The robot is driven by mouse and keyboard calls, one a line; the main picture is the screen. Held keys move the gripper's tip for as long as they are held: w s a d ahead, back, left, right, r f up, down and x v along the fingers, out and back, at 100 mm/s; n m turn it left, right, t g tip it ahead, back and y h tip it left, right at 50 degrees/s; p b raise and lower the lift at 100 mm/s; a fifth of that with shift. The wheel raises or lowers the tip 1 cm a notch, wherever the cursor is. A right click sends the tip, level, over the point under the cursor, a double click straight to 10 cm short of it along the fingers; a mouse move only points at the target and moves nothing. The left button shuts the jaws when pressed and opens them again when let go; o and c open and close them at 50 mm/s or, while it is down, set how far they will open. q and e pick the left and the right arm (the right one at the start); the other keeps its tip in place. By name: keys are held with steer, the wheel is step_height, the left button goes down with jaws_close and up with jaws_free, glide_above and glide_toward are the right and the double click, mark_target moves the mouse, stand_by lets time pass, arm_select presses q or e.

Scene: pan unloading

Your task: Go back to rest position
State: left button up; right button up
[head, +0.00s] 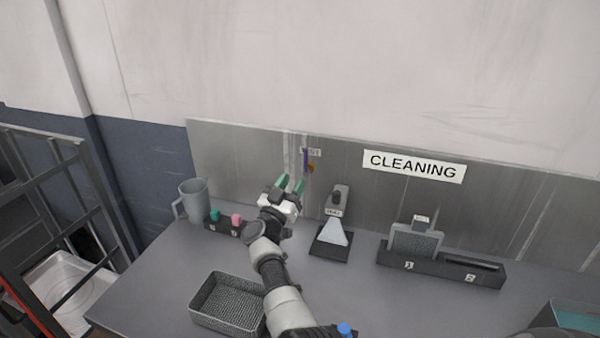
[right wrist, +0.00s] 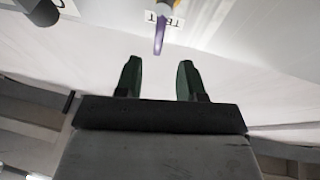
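My right gripper (head: 290,184) is raised above the table near the back panel. Its two green fingers are apart with nothing between them; they also show open in the right wrist view (right wrist: 158,80). A purple, thin tool (head: 306,161) hangs at the back panel beside a small label, just beyond the fingertips. It also shows ahead of the fingers in the right wrist view (right wrist: 159,35), apart from them. My left gripper is not in view.
On the grey table (head: 150,285) stand a grey jug (head: 194,201), a wire-mesh basket (head: 226,304), a flask-shaped item (head: 335,232) in a black holder and a black rack (head: 440,267) under the CLEANING sign (head: 414,166). A metal rack (head: 50,210) stands at the left.

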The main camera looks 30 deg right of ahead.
steer(key=shift+v, duration=1.1)
